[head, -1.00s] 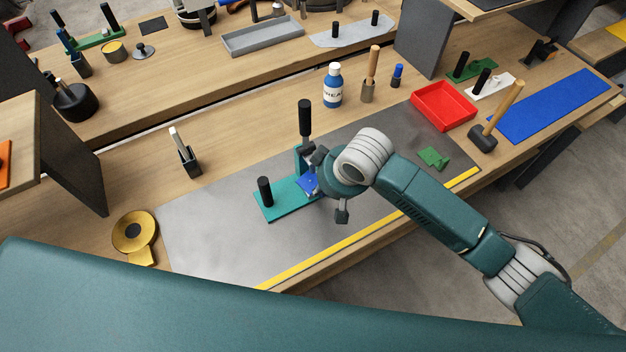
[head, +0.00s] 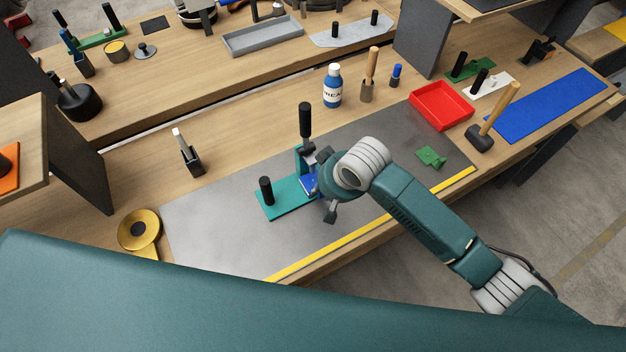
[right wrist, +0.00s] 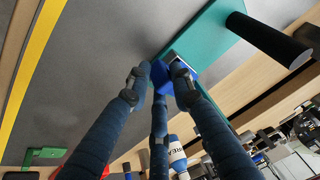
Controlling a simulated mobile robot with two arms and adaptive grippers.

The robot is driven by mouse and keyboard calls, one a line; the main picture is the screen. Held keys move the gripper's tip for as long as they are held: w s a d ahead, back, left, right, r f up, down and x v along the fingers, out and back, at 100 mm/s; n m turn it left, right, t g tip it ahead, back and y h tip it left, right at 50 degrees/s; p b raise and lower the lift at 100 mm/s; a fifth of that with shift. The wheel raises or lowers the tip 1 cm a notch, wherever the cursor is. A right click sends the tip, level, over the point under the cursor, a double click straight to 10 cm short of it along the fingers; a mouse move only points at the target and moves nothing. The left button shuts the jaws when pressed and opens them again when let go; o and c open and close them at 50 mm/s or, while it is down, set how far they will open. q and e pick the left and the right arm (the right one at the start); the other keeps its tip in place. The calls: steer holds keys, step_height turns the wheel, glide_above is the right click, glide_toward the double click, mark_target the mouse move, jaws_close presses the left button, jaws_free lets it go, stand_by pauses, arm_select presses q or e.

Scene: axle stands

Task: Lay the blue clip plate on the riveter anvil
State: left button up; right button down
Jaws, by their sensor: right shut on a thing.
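The blue clip plate (head: 309,186) is held at the fingertips of my right gripper (head: 319,184). In the right wrist view the blue clip plate (right wrist: 161,74) sits between the fingers of my right gripper (right wrist: 158,79), which is shut on it. The teal riveter (head: 283,200) stands on the grey mat, with a black upright grip and a tall black lever. The plate is at the riveter's right side, by a pale metal piece (right wrist: 175,57) that looks like its anvil. Fingers partly hide this area, so I cannot tell whether the plate rests on it. My left gripper is not in view.
The grey mat (head: 235,240) has free room left of the riveter. A green plate (head: 431,157) lies at its right.

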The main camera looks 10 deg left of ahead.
steer(key=shift+f, duration=0.25)
steer(key=c, duration=1.1)
jaws_free()
steer(key=v, duration=1.2)
